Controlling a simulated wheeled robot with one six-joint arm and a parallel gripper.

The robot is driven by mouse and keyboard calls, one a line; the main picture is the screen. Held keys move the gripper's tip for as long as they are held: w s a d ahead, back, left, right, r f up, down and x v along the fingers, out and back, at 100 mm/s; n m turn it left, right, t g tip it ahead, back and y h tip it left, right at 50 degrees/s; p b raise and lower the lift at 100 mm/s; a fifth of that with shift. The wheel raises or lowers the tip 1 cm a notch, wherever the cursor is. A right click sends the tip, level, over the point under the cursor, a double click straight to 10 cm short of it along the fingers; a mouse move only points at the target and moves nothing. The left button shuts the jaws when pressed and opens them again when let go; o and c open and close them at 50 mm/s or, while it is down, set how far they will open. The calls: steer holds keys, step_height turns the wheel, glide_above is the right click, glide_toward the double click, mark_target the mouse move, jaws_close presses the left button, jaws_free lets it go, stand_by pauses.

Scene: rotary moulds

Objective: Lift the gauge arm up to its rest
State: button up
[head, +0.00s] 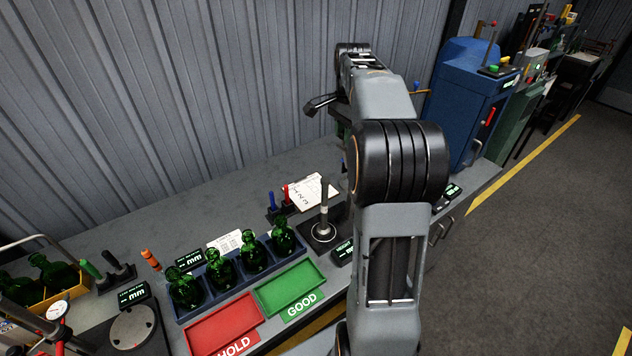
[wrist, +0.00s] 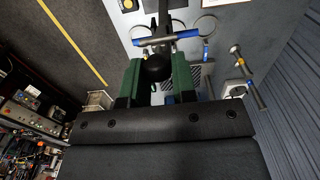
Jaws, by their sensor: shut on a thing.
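In the wrist view, my gripper (wrist: 155,70) has its two green fingers closed on a black ball knob (wrist: 156,67). A dark bar (wrist: 163,18) runs up the picture beyond the knob; it looks like the gauge arm, with the knob on its end. A bar with blue ends (wrist: 165,40) crosses just beyond the fingertips. In the head view, my own arm hides most of the gripper and the gauge arm. How high the gauge arm stands, and its rest, cannot be made out.
In the head view, green bottles (head: 254,253) stand in a blue rack, by a red tray (head: 222,323) and a green tray (head: 291,287). An upright grey post (head: 323,215) stands right of them. A blue cabinet (head: 463,95) is beyond my arm. The corrugated wall (head: 160,100) backs the bench.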

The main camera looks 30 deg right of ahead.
steer(key=shift+w+d+f, duration=0.1)
steer(key=shift+w+d, duration=0.05)
steer(key=shift+d, duration=1.45)
steer(key=o, duration=1.5)
steer(key=shift+r, duration=3.55)
